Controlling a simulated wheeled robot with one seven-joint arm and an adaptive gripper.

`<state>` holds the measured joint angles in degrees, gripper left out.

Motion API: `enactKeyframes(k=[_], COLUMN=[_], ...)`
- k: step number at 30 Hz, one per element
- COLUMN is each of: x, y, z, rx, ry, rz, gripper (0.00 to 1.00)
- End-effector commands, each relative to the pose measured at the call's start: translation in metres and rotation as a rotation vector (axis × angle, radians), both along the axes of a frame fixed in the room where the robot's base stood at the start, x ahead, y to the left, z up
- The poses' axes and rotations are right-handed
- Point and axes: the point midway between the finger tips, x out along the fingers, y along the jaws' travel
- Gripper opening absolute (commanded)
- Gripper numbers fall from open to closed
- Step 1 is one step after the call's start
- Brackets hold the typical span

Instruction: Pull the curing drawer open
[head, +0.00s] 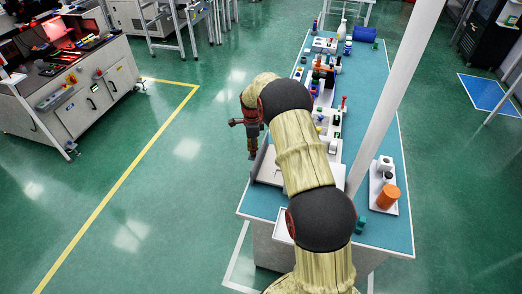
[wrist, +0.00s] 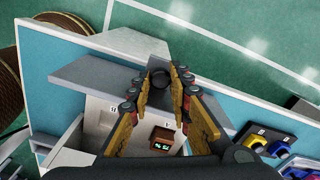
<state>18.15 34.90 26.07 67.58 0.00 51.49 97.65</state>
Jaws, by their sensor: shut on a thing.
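The curing drawer belongs to a pale unit at the near left part of the bench. Its grey front panel (wrist: 95,72) shows in the wrist view, and the unit (head: 269,172) is partly hidden by my arm in the head view. My gripper (wrist: 161,80) is shut on a dark rounded handle (wrist: 159,76) at the grey panel's edge. In the head view my gripper (head: 252,152) points down at the unit's left side. I cannot tell how far the drawer is open.
The blue-topped bench (head: 383,232) carries several bottles and small blocks farther back. A white tray (head: 376,204) with an orange cylinder (head: 388,196) is on the right. A small brown display box (wrist: 162,140) is below my fingers. Green floor is clear left of the bench.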

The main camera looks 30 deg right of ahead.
Motion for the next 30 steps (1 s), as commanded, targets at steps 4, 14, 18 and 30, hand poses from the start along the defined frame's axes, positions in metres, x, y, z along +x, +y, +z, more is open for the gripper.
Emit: enactKeyframes(k=[4,14,18,30], x=[0.002,0.001,0.0,0.001], y=[-0.001,-0.001,-0.001,-0.001], z=[0.002,0.001,0.001,0.012], rx=[-0.002,-0.001,-0.001,-0.002], ry=[-0.005,-0.003,-0.002,-0.004], rz=[-0.001,0.0,0.0,0.0], gripper=[0.0,0.33,0.39,0.39])
